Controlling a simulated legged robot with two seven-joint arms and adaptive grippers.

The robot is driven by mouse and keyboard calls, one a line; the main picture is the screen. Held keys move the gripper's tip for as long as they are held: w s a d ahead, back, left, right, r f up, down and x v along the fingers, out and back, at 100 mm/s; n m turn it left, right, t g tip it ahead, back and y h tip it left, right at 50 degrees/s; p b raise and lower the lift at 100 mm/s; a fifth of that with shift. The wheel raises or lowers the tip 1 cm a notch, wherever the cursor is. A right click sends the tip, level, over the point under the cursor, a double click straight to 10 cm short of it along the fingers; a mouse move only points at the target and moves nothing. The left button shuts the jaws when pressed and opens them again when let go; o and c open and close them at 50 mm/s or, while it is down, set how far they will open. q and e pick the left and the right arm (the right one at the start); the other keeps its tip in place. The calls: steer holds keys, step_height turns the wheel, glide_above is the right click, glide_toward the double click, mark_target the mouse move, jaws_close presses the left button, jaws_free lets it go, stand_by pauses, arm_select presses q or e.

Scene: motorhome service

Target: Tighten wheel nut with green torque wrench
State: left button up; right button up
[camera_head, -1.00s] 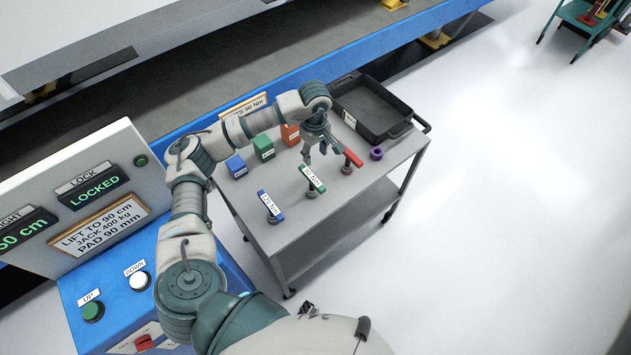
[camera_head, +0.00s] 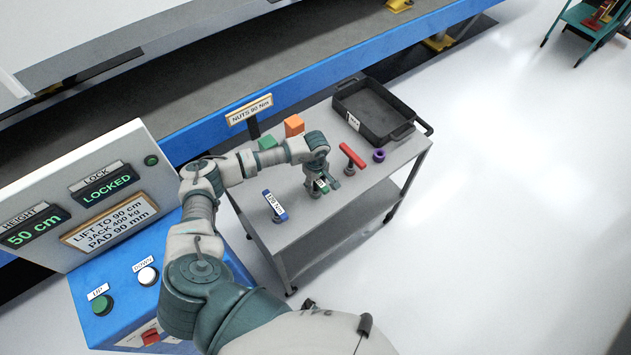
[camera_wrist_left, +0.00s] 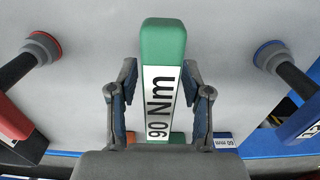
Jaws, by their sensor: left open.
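The green torque wrench (camera_wrist_left: 163,45) carries a "90 Nm" label and lies between the two open fingers of my left gripper (camera_wrist_left: 160,105) in the left wrist view. A gap shows on each side, so the fingers are not closed on it. In the head view my left gripper (camera_head: 322,187) is over the green wrench (camera_head: 320,184) on the cart and hides most of it. The wheel nut is not in view. My right gripper is not in view.
On the cart (camera_head: 350,215) a blue wrench (camera_head: 275,205) stands left and a red wrench (camera_head: 352,156) right, beside a purple ring (camera_head: 379,155). A black tray (camera_head: 375,108), green block (camera_head: 267,143) and orange block (camera_head: 294,125) are behind. A control panel (camera_head: 95,205) stands left.

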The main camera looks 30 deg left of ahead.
arm_select(q)
steer(key=shift+w+f, duration=0.1)
steer(key=shift+f, duration=0.55)
jaws_close()
steer(key=shift+r, duration=0.1)
step_height(320, 180, up, 10)
steer(key=shift+b, duration=0.55)
steer(key=c, duration=0.8)
jaws_free()
jaws_close()
steer(key=shift+d, duration=0.1)
